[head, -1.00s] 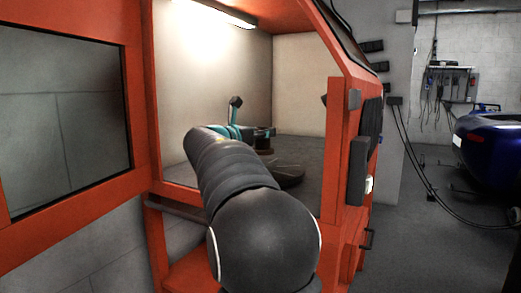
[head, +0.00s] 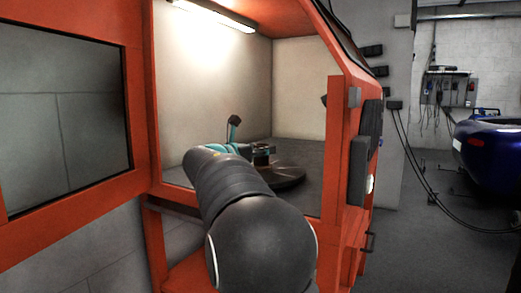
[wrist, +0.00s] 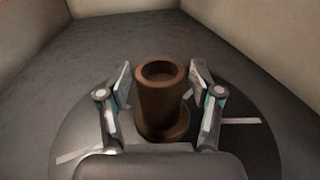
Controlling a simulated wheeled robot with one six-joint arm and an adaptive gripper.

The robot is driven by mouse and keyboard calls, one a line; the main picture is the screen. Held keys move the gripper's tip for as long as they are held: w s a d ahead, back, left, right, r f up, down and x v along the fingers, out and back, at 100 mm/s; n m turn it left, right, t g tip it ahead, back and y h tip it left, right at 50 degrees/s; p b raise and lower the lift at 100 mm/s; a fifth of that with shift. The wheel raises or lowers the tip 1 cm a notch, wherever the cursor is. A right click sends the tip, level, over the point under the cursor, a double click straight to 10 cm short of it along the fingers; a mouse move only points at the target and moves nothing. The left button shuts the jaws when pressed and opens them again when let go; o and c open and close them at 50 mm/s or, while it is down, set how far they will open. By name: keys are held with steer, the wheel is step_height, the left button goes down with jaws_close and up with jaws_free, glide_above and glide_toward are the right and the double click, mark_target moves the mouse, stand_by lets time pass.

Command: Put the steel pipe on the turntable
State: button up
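The steel pipe (wrist: 160,98), a brown, rusty-looking tube with a wider flange at its base, stands upright in the wrist view. It appears to rest on the turntable (wrist: 247,142), a dark round disc with white marks. My gripper (wrist: 161,82) is around the pipe, one finger on each side, with a visible gap at both sides. In the head view the turntable (head: 287,179) lies inside the orange cabinet, and the pipe (head: 262,159) shows small beside my teal-marked gripper. My arm hides part of the disc there.
The orange cabinet (head: 334,150) frames the opening on the right, with its windowed door (head: 65,120) at left. Pale walls close in behind the turntable. Grey floor (wrist: 62,75) around the disc is clear. A blue car (head: 490,150) stands far right.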

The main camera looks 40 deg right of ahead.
steer(key=shift+r, duration=0.15)
steer(key=a, duration=0.4)
steer(key=s+a, duration=0.1)
steer(key=a, duration=0.3)
steer(key=s+a, duration=0.1)
steer(key=a, duration=0.2)
steer(key=shift+s+a+p, duration=0.2)
steer(key=shift+a+p, duration=0.15)
steer(key=shift+a, duration=0.05)
stand_by(0.9)
